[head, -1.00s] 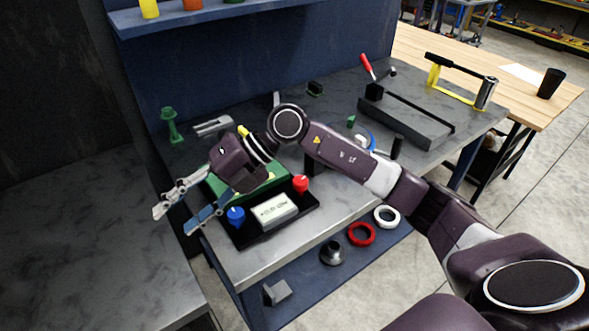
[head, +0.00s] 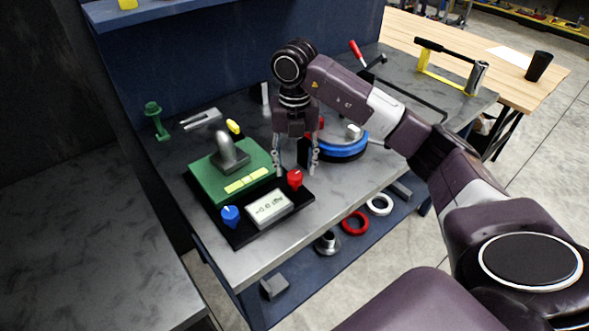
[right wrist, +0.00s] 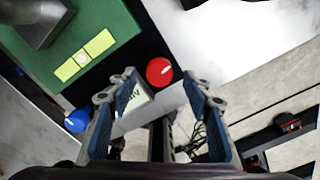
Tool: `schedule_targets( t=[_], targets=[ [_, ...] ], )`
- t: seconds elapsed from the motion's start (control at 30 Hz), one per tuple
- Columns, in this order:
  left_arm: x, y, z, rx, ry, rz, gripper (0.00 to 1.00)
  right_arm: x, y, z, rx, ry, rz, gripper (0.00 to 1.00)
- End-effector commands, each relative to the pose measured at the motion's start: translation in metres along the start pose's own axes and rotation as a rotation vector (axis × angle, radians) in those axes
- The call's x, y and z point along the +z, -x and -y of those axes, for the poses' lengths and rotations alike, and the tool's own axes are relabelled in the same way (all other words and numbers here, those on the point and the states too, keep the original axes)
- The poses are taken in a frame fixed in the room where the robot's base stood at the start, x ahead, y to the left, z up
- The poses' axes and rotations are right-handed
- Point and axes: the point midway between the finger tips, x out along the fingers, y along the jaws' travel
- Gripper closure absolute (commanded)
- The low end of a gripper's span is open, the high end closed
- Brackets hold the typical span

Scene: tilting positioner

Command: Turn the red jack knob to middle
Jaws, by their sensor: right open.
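The red jack knob (head: 295,179) sits at the right front corner of the black base of the green positioner (head: 206,177). In the right wrist view the red knob (right wrist: 159,71) shows a white pointer line and lies ahead of the fingertips, between them. My right gripper (head: 296,170) points down with its fingers apart and empty, just above and behind the knob; in the right wrist view its fingers (right wrist: 163,85) frame the knob without visible contact. A blue knob (head: 230,215) and a small display (head: 269,208) are on the base's front. My left gripper is not in view.
A blue ring-shaped device (head: 343,150) stands right of my gripper. A green stand (head: 155,120) and a grey fork-like part (head: 201,119) are at the back left. Rings (head: 355,222) lie on the lower shelf. The bench front right of the base is clear.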

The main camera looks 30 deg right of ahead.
Motion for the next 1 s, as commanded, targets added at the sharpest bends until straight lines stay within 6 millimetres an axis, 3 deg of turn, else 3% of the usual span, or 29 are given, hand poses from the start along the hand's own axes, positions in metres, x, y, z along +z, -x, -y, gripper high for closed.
schedule_targets(
  t=[0.2,0.5,0.87,1.0],
  targets=[
    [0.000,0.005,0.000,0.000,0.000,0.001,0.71,0.000,-0.020,0.000,0.001,0.001,0.000,0.54],
    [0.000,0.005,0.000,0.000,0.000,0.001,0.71,0.000,-0.023,-0.001,0.002,0.001,0.001,0.54],
    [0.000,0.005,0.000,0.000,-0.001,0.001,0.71,0.000,-0.023,-0.001,0.002,0.001,0.000,0.94],
    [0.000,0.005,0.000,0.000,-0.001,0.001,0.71,0.000,-0.023,-0.001,0.002,0.005,0.001,0.96]
  ],
)
